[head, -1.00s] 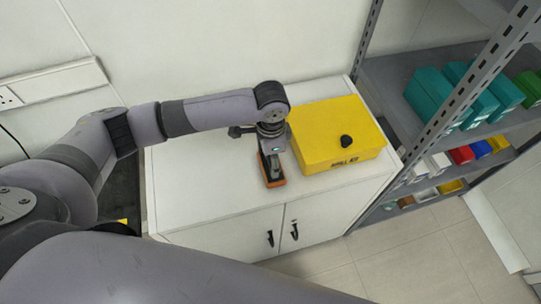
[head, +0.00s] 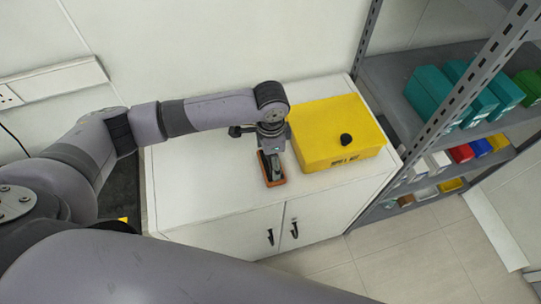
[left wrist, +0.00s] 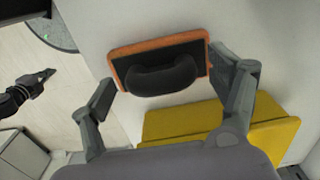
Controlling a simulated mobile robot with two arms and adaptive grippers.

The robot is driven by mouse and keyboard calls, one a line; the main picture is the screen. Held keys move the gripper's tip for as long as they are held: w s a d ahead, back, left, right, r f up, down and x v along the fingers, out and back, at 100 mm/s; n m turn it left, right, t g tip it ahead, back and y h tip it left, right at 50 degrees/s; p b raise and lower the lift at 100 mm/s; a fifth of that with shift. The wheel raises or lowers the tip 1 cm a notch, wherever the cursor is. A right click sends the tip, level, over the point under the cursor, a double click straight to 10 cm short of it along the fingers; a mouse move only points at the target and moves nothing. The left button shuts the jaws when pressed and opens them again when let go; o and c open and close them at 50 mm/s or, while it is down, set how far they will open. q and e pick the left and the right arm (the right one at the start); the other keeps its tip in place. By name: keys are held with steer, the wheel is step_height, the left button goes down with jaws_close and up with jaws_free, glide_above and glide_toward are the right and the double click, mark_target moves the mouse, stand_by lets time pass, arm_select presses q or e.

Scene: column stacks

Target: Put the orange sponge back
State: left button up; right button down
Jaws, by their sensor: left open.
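The orange sponge (head: 276,184) is a flat orange-edged pad with a black top and a black handle. It lies on the white cabinet top (head: 205,190), left of the yellow box. My left gripper (head: 270,163) points down over it. In the left wrist view the sponge (left wrist: 160,43) shows whole, with its handle facing the camera. The left gripper's fingers (left wrist: 163,75) are spread wide, one on each side of the handle. I cannot tell whether they touch the sponge. My right gripper (left wrist: 38,84) shows small at the left of the wrist view, its jaw state unclear; it is not in the head view.
A yellow box (head: 325,125) with a black knob stands close on the right of the sponge. Right of the cabinet is a grey shelf rack (head: 400,65) with teal boxes (head: 430,92) and small coloured bins (head: 461,154). The front left cabinet top is clear.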

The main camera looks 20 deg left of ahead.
arm_select(q)
step_height(320, 180, up, 12)
steer(key=b, duration=0.2)
steer(key=shift+r, duration=0.15)
stand_by(0.5)
